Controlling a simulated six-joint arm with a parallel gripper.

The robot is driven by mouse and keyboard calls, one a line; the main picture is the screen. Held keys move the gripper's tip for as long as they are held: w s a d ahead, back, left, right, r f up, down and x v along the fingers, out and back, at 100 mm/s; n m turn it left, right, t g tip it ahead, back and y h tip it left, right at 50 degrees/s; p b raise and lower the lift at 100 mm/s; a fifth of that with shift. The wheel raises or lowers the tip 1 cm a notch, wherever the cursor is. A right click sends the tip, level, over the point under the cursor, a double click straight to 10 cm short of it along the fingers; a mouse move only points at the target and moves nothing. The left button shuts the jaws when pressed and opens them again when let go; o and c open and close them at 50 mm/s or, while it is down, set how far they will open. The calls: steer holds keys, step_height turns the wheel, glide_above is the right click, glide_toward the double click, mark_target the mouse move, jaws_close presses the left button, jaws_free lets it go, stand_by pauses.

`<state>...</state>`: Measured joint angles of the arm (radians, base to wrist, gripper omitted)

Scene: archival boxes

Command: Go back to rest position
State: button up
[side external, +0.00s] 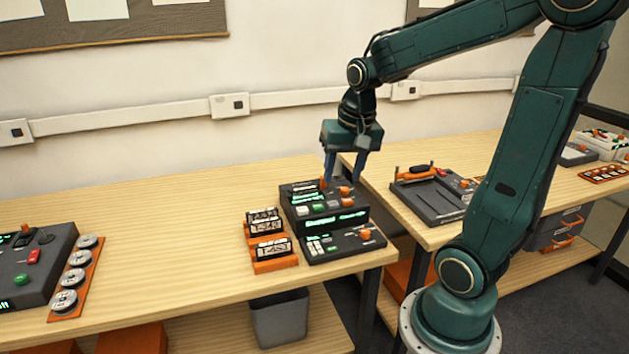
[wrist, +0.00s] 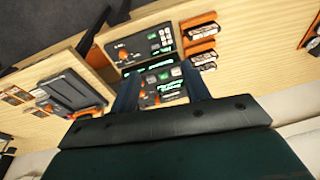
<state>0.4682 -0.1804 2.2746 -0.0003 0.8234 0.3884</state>
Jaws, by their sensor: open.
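My gripper (side external: 343,182) is open, pointing down over the back part of a dark control console (side external: 322,240) with green displays and orange knobs. In the wrist view the two fingers of my gripper (wrist: 160,90) stand apart on either side of the console's upper part, and the console (wrist: 130,45) shows beyond them. I see nothing held between the fingers. Whether the fingertips touch the console I cannot tell.
An orange rack (side external: 275,266) with labelled black and white boxes stands left of the console. Another console (side external: 40,262) and an orange strip of reels (side external: 76,285) are at far left. A grey device (side external: 432,200) sits on the right table. The table between (side external: 165,240) is clear.

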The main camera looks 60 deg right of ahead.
steer(key=s+a+r+n+t, duration=0.1)
steer(key=s+a+r+n, duration=0.1)
steer(key=s+a+n, duration=0.2)
steer(key=s+a+r+n+t+y, duration=0.1)
steer(key=s+a+n, duration=0.3)
steer(key=a, duration=0.5)
steer(key=shift+s+r+n+t, duration=0.15)
steer(key=shift+r+n+t, duration=0.45)
steer(key=shift+r+n, duration=0.25)
